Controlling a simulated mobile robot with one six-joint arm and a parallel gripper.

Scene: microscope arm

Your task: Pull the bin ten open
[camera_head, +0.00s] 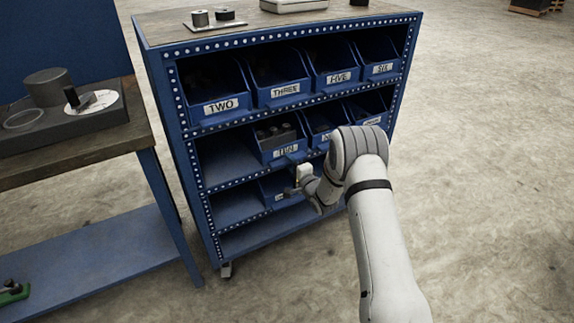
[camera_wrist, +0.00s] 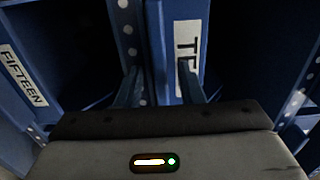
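The bin ten (camera_head: 286,153) is a blue bin with a white "TEN" label in the middle row of the blue rack. Several dark cylindrical items show inside it. In the wrist view its front and label (camera_wrist: 187,58) appear sideways, partly behind the right finger. My gripper (camera_head: 297,176) is just in front of and below the label. In the wrist view my gripper (camera_wrist: 160,90) has its two fingers apart, with the bin's lower edge region between them. Whether the fingers touch the bin cannot be told.
The rack (camera_head: 190,165) holds more labelled bins, such as "TWO" (camera_head: 221,106) and "THREE" (camera_head: 284,90). The "FIFTEEN" bin (camera_wrist: 22,75) is below bin ten. An empty slot (camera_head: 226,160) is left of bin ten. A workbench (camera_head: 75,160) stands left; open floor lies right.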

